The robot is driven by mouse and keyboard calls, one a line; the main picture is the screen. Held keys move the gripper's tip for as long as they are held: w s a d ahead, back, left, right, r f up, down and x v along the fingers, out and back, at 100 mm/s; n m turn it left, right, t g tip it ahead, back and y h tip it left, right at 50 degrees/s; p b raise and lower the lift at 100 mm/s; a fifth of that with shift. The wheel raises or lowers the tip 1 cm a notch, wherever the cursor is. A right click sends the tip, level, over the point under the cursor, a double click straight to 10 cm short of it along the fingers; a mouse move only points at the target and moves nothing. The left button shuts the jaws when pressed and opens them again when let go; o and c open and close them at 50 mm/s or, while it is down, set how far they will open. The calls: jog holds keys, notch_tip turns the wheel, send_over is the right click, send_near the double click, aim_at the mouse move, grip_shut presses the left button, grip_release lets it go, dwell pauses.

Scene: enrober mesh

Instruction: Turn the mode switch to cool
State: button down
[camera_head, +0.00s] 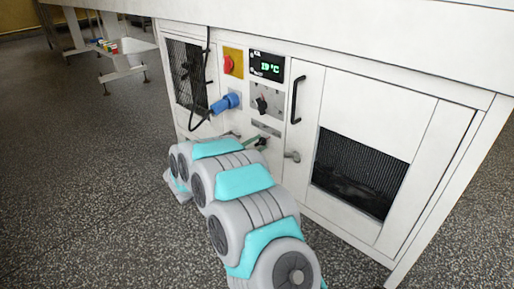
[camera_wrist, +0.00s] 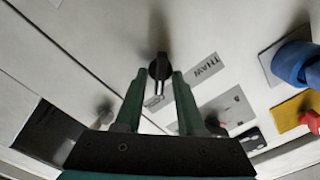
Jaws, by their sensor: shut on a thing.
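The mode switch appears to be a black knob on the white cabinet front, seen in the wrist view (camera_wrist: 159,66) next to a grey label reading THAW (camera_wrist: 205,67). In the head view this knob (camera_head: 262,141) is low on the panel. My gripper (camera_wrist: 160,75) has its two green fingertips on either side of the knob, shut on it. In the head view my gripper (camera_head: 255,144) is partly hidden by my arm. I cannot clearly tell the position at which the knob points.
Above are a selector knob (camera_head: 262,104), a display (camera_head: 266,66) reading about 19 °C, a red-and-yellow switch (camera_head: 230,63) and a blue plug (camera_head: 226,103) with a black cable. A door handle (camera_head: 295,100) and a grey lever (camera_head: 292,156) lie to the right.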

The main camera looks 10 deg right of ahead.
dwell(0.3)
jog(key=c, duration=0.9)
grip_release()
jog(key=shift+p+v, duration=0.3)
jog(key=shift+v, duration=3.6)
